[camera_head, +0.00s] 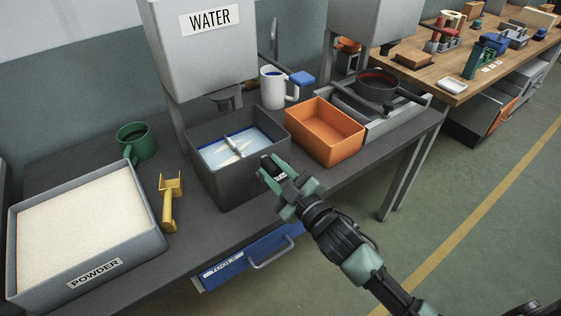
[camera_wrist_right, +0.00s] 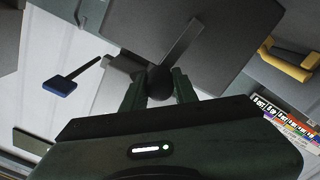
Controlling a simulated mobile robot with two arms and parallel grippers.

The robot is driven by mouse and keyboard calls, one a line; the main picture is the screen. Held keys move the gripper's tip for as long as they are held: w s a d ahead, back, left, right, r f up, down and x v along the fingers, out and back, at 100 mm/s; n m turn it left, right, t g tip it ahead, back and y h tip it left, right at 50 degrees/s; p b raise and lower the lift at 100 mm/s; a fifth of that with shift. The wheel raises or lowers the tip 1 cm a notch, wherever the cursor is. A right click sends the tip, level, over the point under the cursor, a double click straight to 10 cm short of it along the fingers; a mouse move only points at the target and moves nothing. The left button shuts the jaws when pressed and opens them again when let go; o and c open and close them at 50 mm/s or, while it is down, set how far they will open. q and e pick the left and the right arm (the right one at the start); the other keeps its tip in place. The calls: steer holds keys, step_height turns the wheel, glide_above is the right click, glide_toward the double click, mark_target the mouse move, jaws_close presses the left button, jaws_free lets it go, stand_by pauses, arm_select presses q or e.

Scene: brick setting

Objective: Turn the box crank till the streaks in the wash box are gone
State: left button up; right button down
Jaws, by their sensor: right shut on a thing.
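The wash box (camera_head: 233,183) is a dark grey open box near the table's front edge. Its liquid (camera_head: 222,153) is blue with pale white streaks, and a grey stirring bar (camera_head: 233,144) lies across it. My right gripper (camera_head: 273,172) is at the box's right front side. In the right wrist view, its green fingers (camera_wrist_right: 160,88) are shut on the dark round knob (camera_wrist_right: 160,80) of the crank. The crank's grey arm (camera_wrist_right: 183,43) runs up and right from the knob, against the box wall (camera_wrist_right: 235,45). The crank is mostly hidden behind my gripper in the head view. My left gripper is out of view.
A water tank (camera_head: 200,55) stands behind the wash box. An orange bin (camera_head: 340,148) and a white mug (camera_head: 271,92) stand to its right. A blue drawer (camera_head: 235,266) sits below.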

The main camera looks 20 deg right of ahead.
steer(key=s+a+f+n, duration=0.2)
steer(key=a+n, duration=0.4)
steer(key=n, duration=0.6)
steer(key=shift+s+a+f, duration=0.25)
steer(key=shift+a+f, duration=0.1)
steer(key=shift+f, duration=0.35)
steer(key=shift+n, duration=0.3)
steer(key=c, duration=1.1)
jaws_free()
